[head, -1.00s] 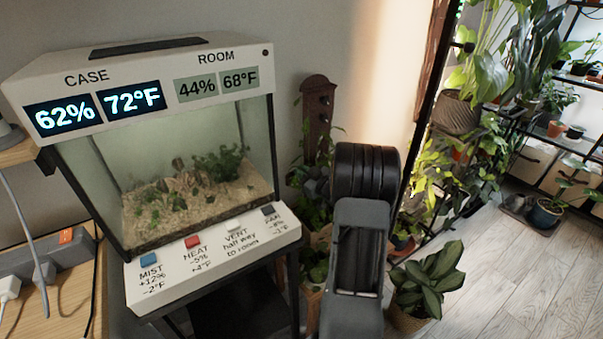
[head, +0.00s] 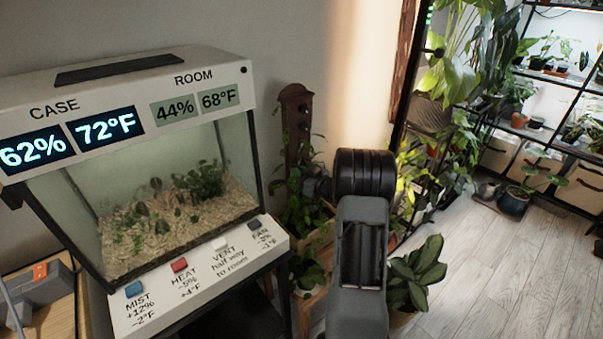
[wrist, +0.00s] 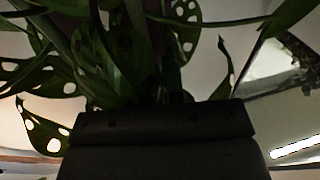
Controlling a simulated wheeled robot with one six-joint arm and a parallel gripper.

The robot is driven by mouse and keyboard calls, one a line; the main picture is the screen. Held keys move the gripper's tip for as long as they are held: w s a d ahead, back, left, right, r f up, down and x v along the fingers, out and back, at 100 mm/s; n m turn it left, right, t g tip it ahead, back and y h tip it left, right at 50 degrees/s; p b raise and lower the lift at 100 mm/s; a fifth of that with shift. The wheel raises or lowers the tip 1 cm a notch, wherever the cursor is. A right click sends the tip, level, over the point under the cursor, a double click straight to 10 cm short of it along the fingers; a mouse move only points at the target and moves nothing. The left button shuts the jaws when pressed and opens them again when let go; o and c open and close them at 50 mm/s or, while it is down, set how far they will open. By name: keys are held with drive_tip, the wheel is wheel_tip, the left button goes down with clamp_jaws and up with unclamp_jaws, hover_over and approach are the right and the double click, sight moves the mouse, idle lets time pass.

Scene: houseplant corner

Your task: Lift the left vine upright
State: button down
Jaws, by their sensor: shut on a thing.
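In the wrist view, green leaves with holes (wrist: 45,130) and stems crowd around the front of my gripper (wrist: 165,106). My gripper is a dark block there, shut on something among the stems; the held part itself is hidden. In the head view my arm covers most of the gripper, and a grey part of it shows just right of the post.
The glass case (head: 180,195) stands at left on a dark stand, with buttons along its front ledge. A broad-leaved potted plant (head: 418,270) stands right of my arm. Plant shelves (head: 520,135) line the right, and the wooden floor (head: 500,270) before them is largely clear.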

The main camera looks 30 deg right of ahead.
drive_tip(key=c, duration=1.2)
unclamp_jaws()
drive_tip(key=v, duration=1.3)
drive_tip(key=shift+s+d+p, duration=0.15)
drive_tip(key=shift+s+p, duration=0.25)
